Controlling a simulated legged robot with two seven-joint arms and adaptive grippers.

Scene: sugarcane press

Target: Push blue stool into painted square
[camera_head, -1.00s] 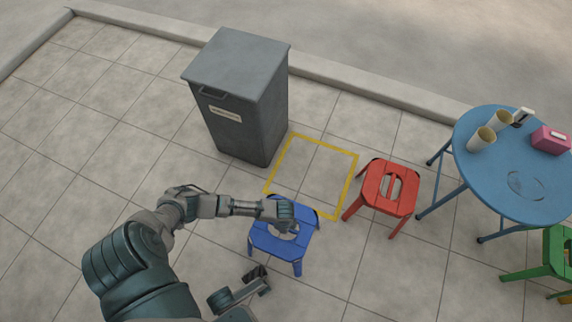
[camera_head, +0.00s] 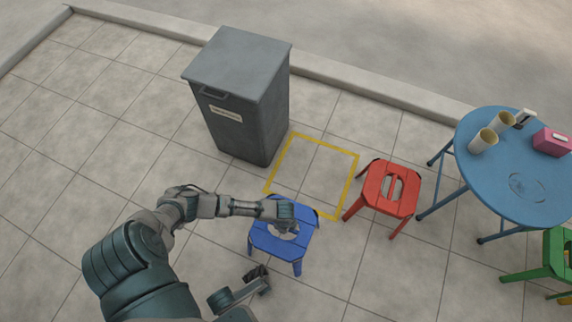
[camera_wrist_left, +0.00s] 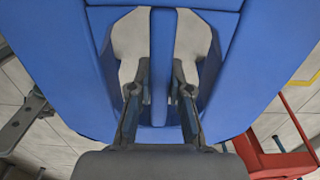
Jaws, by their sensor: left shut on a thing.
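The blue stool (camera_head: 274,247) stands upright on the paving. Its far edge overlaps the near line of the yellow painted square (camera_head: 347,186) in the head view; most of the stool is on the near side. The inside of the square looks empty. My left gripper (camera_head: 284,226) is at the stool's seat. In the left wrist view, its fingers (camera_wrist_left: 159,90) reach into the two slots of the seat (camera_wrist_left: 65,70) and are shut on the bar between them. My right gripper (camera_head: 258,274) is low, near the stool's near left side; its finger opening is unclear.
A grey bin (camera_head: 248,110) stands at the square's far left corner. A red stool (camera_head: 376,192) stands close to its right side. A blue round table (camera_head: 490,180) with cups and a pink box is farther right, with a green stool (camera_head: 548,258). Paving at left is clear.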

